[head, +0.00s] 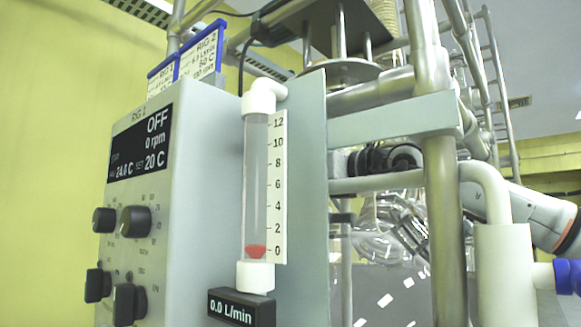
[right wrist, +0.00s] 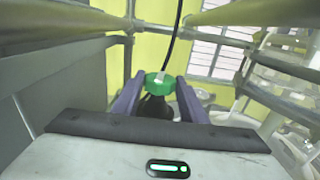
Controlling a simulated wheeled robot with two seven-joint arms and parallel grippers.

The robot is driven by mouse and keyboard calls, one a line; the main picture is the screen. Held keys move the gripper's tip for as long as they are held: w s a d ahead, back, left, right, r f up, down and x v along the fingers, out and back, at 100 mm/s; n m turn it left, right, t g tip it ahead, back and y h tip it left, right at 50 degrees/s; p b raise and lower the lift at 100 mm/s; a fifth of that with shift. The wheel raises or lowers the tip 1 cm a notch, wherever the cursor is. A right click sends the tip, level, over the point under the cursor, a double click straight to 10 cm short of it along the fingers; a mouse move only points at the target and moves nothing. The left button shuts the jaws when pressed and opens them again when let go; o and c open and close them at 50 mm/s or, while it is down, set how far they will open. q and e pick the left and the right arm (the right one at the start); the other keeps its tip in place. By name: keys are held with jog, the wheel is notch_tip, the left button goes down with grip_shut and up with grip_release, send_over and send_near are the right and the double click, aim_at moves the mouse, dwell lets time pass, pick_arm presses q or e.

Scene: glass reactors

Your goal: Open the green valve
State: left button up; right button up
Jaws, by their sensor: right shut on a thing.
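The green valve (right wrist: 159,84) is a small faceted green knob with a pale mark on its top, seen in the right wrist view. My right gripper (right wrist: 160,92) has one finger on each side of the knob and is shut on it. A dark stem or body shows below the knob. In the head view the green valve does not show; my right arm comes in from the right, partly hidden behind the metal frame and white pipe. My left gripper is not in view.
A control box with a dark display (head: 140,144) and black knobs stands at left in the head view. A flow meter tube (head: 256,185) reads 0.0 L/min. Metal posts (head: 441,200), a white pipe (head: 490,190) and glassware (head: 390,225) crowd the right side.

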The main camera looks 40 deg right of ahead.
jog(key=shift+d+n+y+p, duration=0.3)
jog(key=shift+n+y, duration=0.3)
jog(key=shift+y, duration=0.5)
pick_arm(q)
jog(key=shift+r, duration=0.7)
pick_arm(e)
jog(key=shift+w+d+f+n+g+y, duration=0.1)
jog(key=shift+n+g+y, duration=0.35)
jog(key=shift+n+y, duration=0.5)
jog(key=shift+w+n+g+y, duration=0.1)
jog(key=shift+n+g+y, duration=0.4)
jog(key=shift+y, duration=0.75)
jog(key=shift+s+n+y, duration=0.1)
jog(key=shift+n+y, duration=0.2)
jog(key=shift+n, duration=0.05)
jog(key=o, duration=1.1)
jog(key=shift+c, duration=0.2)
